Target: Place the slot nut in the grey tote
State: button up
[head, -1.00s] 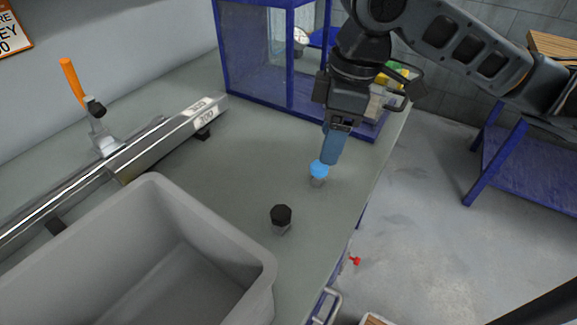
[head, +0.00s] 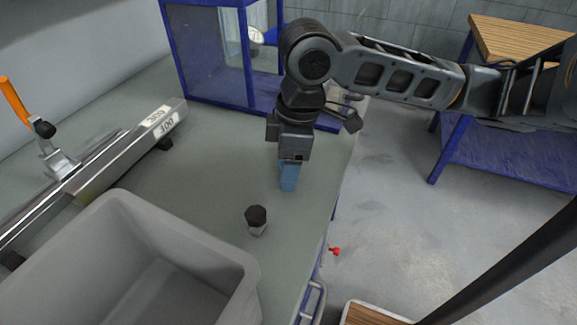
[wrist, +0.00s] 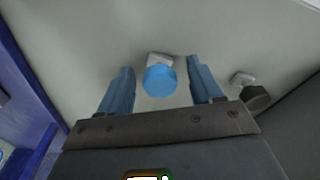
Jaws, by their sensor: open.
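My gripper (head: 289,182) points down over the table, with its blue fingers open. In the wrist view my gripper (wrist: 160,68) has a small piece with a round blue top (wrist: 160,81) and a pale block under it between its fingers, with gaps at both sides. The head view hides this piece behind the fingers. A second small piece, with a black top (head: 256,214) and a metallic body, stands nearer the tote; it also shows in the wrist view (wrist: 256,97). I cannot tell which is the slot nut. The grey tote (head: 188,234) looks empty where its inside shows.
A metal rail (head: 115,158) with an orange-handled clamp (head: 14,100) runs along the left. A blue-framed cabinet (head: 245,70) stands behind my gripper. The table (head: 215,165) is bare between rail and gripper; its right edge is close to the gripper.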

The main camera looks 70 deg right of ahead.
jog(key=shift+c, duration=0.2)
grip_shut()
dwell(0.3)
jog(key=shift+r, duration=0.1)
